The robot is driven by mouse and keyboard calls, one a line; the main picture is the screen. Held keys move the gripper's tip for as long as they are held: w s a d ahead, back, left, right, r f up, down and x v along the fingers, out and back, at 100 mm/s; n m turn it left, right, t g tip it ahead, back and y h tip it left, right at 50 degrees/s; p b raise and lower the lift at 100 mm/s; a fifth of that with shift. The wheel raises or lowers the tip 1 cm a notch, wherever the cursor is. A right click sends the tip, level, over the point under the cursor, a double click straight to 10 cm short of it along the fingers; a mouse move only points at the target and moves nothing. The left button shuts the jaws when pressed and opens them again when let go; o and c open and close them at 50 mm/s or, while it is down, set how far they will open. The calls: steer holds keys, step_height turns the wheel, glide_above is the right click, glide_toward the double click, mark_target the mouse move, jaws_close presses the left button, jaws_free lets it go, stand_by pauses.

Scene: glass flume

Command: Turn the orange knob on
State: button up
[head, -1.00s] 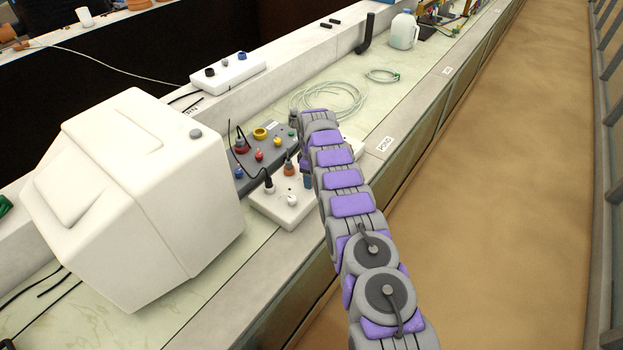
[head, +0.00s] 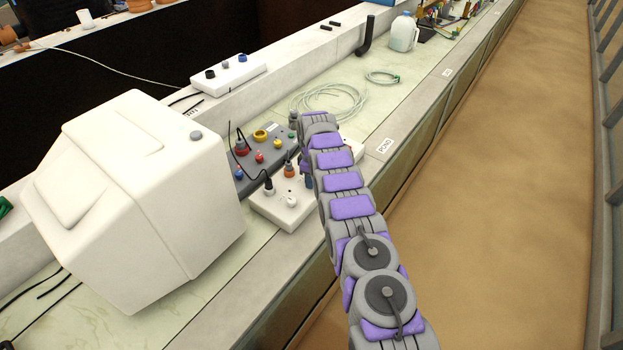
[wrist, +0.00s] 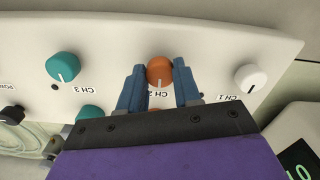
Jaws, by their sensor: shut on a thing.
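The orange knob (wrist: 160,69) is on a white control box (wrist: 205,35), above the label CH 2 in the wrist view. A white line on it points down in that view. My gripper (wrist: 160,75) has one blue finger on each side of the knob and is shut on it. In the head view the orange knob (head: 289,170) shows just left of my gripper, on the white box (head: 268,208). My arm hides the box's right part there.
A white knob (wrist: 251,77) and a teal knob (wrist: 62,67) flank the orange one. A second teal knob and an orange part are partly hidden by my gripper. A grey box with coloured sockets (head: 258,155) and a large white casing (head: 140,190) stand close by.

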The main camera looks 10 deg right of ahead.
steer(key=shift+r, duration=0.1)
steer(key=m+p, duration=0.2)
steer(key=m, duration=0.1)
steer(key=shift+m, duration=0.3)
steer(key=m+p, duration=0.1)
steer(key=m, duration=0.3)
steer(key=shift+m+p, duration=0.3)
steer(key=m, duration=0.4)
steer(key=shift+a, duration=0.1)
steer(key=shift+w+m, duration=0.1)
steer(key=shift+m, duration=2.7)
steer(key=o, duration=1.1)
steer(key=shift+a, duration=0.1)
steer(key=shift+c, duration=0.2)
